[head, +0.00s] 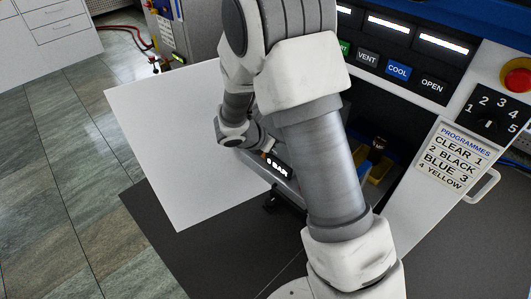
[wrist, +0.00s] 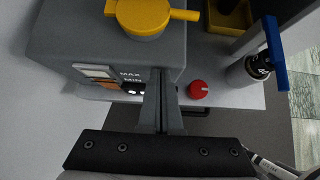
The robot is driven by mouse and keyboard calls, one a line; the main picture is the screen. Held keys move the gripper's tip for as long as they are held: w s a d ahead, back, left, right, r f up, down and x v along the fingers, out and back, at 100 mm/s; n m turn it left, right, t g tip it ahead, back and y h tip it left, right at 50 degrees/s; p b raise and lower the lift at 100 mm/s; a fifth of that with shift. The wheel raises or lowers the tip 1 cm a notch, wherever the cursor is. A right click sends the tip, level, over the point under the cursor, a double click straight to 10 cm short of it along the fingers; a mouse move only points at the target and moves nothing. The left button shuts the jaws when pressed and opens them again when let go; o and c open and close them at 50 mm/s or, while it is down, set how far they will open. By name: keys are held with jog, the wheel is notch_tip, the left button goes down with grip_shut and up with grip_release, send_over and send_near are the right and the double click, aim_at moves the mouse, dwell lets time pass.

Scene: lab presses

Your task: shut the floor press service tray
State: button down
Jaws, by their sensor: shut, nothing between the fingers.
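The service tray shows best in the wrist view as a pale grey front (wrist: 232,100) with a red knob (wrist: 199,90), a dark handle (wrist: 212,112) below, and a dark readout partly hidden by my fingers. In the head view, the readout (head: 278,165), reading 0 BAR, and a dark handle (head: 270,202) show beside my arm, which hides most of the tray. The tray appears to stand out from the press. My gripper (wrist: 161,78) is shut and empty, with its fingers close to the tray front. I cannot tell whether they touch. In the head view its fingers are hidden.
A white panel (head: 170,150) stands left; a labelled door (head: 430,195) stands open right. Tiled floor (head: 60,190) is clear at left.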

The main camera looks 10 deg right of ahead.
jog(key=w+d+p, duration=0.1)
jog(key=w+d, duration=0.2)
jog(key=d, duration=0.2)
jog(key=w+d+p, duration=0.1)
jog(key=w+d, duration=0.3)
jog(key=d, duration=0.2)
jog(key=w+d+p, duration=0.1)
jog(key=w+d, duration=0.3)
jog(key=d, duration=0.1)
jog(key=shift+d, duration=0.2)
jog(key=shift+a, duration=0.15)
